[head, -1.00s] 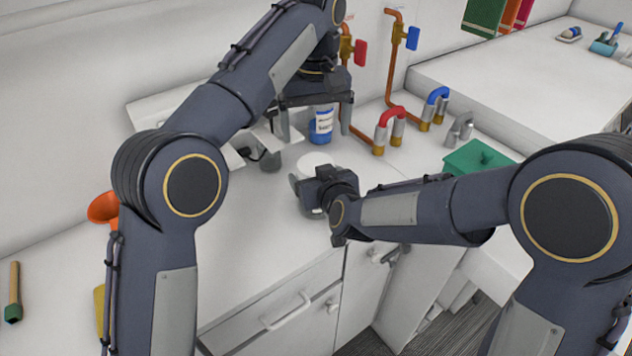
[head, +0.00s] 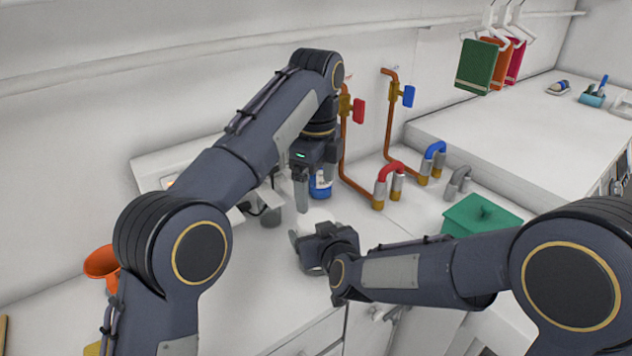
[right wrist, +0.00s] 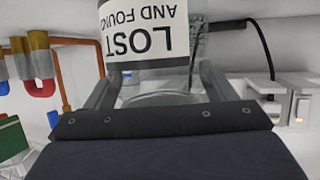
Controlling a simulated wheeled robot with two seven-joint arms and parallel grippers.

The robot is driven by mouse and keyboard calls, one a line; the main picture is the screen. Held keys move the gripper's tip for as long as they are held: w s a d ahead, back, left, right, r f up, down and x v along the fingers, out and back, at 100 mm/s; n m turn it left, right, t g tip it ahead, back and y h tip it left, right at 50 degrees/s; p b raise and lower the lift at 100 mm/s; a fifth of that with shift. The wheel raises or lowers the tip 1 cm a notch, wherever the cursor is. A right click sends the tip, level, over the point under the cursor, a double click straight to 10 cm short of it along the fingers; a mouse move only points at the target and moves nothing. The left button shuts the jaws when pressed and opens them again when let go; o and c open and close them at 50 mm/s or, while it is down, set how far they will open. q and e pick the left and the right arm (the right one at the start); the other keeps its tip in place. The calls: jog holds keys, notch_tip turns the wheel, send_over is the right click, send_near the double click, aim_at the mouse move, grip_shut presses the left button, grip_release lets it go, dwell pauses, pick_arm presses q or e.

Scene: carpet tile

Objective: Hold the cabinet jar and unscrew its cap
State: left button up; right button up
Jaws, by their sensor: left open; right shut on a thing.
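The jar (right wrist: 145,35) has a white label reading "LOST AND FOUND", upside down in the right wrist view. In the head view its pale round top (head: 317,216) shows just beyond my right gripper, which hides most of the body. My right gripper (head: 308,238) is shut on the jar, with a finger on each side of it. My left gripper (head: 316,202) is open, fingers pointing down, above the jar's top. I cannot tell whether its fingertips touch the cap.
A blue bottle (head: 320,186) stands behind my left gripper. Copper pipes (head: 345,150) and red and blue bends (head: 390,180) are to the right. A green box (head: 482,216) is farther right, an orange funnel (head: 102,262) at left. The counter's left front is clear.

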aim_at(316, 220)
pick_arm(q)
jog(key=m, duration=0.9)
jog(key=shift+m, duration=0.4)
jog(key=shift+f, duration=4)
jog(key=c, duration=1)
jog(key=n, duration=0.3)
jog(key=shift+c, duration=0.3)
jog(key=o, duration=1.1)
